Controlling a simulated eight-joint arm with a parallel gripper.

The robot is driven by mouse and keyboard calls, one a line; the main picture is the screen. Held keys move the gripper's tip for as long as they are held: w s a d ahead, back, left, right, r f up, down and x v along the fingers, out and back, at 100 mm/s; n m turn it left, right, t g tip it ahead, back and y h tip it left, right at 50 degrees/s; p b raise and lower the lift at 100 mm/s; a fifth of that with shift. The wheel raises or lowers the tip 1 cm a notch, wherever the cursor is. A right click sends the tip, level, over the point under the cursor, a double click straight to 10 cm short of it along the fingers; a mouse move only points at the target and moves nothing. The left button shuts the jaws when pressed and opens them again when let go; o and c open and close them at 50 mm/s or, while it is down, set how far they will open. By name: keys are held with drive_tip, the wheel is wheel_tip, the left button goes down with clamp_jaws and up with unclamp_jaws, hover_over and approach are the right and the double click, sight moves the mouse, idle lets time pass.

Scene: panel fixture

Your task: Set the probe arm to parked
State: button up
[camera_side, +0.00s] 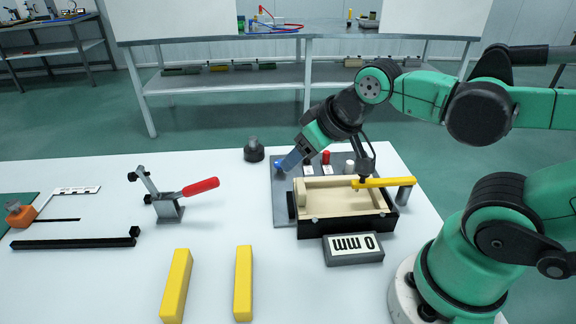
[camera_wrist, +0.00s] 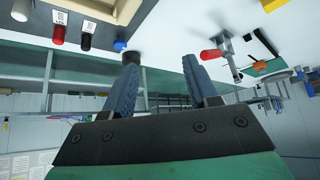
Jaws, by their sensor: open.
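The probe arm (camera_side: 385,183) is a yellow bar. It runs from a grey post at the right of the fixture leftward over a cream tray (camera_side: 340,202) in a black frame. A dark probe piece shows at its left end, over the tray. My gripper (camera_side: 291,161) is up and left of the probe arm, near the blue knob (camera_side: 279,165) at the back left of the grey panel (camera_side: 281,205). In the wrist view my gripper (camera_wrist: 160,65) has its two blue-grey fingers wide apart with nothing between them. The probe arm is not visible in the wrist view.
A grey readout block (camera_side: 353,248) reading "0 mm" sits before the tray. Red (camera_side: 326,157) and white (camera_side: 350,165) knobs stand behind it. A red-handled clamp (camera_side: 200,187), two yellow bars (camera_side: 243,283) and a black cylinder (camera_side: 254,150) stand on the white table.

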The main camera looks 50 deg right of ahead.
drive_tip(key=shift+o, duration=0.7)
drive_tip(key=shift+d, duration=0.2)
drive_tip(key=s+d+m+g, duration=0.2)
drive_tip(key=d+m, duration=0.1)
drive_tip(key=m, duration=0.3)
drive_tip(key=s+d+m+g, duration=0.2)
drive_tip(key=d+m, duration=0.2)
drive_tip(key=m, duration=0.2)
drive_tip(key=s+d+m+g, duration=0.2)
drive_tip(key=d+m+g, duration=0.1)
drive_tip(key=m, duration=0.3)
drive_tip(key=shift+d+f, duration=0.25)
drive_tip(key=shift+d, duration=0.25)
drive_tip(key=shift+f, duration=2.7)
clamp_jaws()
